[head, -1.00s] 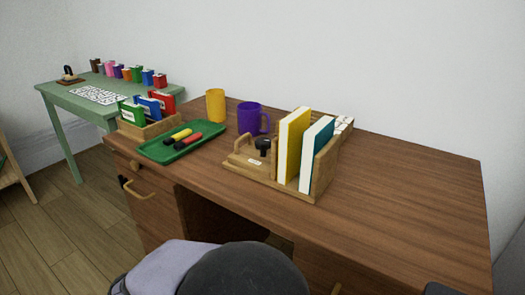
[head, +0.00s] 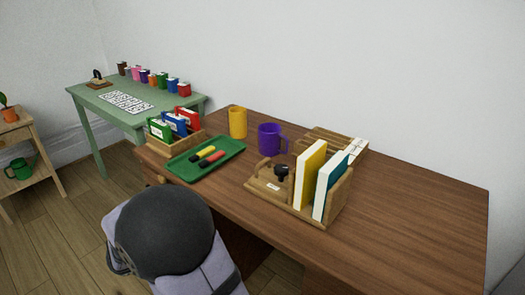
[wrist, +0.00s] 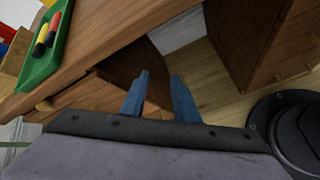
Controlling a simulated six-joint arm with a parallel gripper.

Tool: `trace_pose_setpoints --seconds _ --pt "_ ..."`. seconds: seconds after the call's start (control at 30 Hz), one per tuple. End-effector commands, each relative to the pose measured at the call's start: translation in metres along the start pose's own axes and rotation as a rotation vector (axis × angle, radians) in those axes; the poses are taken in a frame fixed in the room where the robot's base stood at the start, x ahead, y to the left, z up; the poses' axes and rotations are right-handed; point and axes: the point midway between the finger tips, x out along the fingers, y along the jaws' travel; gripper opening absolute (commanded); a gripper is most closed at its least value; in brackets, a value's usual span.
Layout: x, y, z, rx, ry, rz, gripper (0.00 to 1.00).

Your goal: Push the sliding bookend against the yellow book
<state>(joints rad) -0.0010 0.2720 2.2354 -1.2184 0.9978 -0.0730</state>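The sliding bookend has a black knob (head: 282,170) and sits at the left part of a low wooden rack (head: 247,184) on the brown desk. The yellow book (head: 311,172) stands upright in the rack, right of the knob, with a visible gap between them. A teal book (head: 330,184) stands beside it, against the rack's right end. My gripper (wrist: 160,84) is open and empty in the wrist view, in front of the desk and below its top. Its fingers do not show in the head view, and the rack is not in the wrist view.
A green tray (head: 180,171) with a yellow and a red marker lies left of the rack. A purple mug (head: 270,138) and a yellow mug (head: 238,122) stand behind. A box of small books stands at the desk's left end. The desk's right side is clear.

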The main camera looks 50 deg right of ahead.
Motion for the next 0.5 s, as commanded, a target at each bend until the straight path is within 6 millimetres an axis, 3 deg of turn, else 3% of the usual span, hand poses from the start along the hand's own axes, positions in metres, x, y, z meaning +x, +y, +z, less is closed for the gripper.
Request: trace_pose_setpoints --seconds 0.03,0.1,0.4,0.5 --pt "-0.007 0.028 0.009 -0.056 -0.026 0.063 0.28" --pt "-0.011 0.059 0.012 -0.126 -0.059 0.153 0.28" --pt "-0.038 0.156 0.011 -0.333 -0.164 0.444 0.28" --pt "-0.004 0.139 0.060 -0.354 -0.307 0.360 0.28"
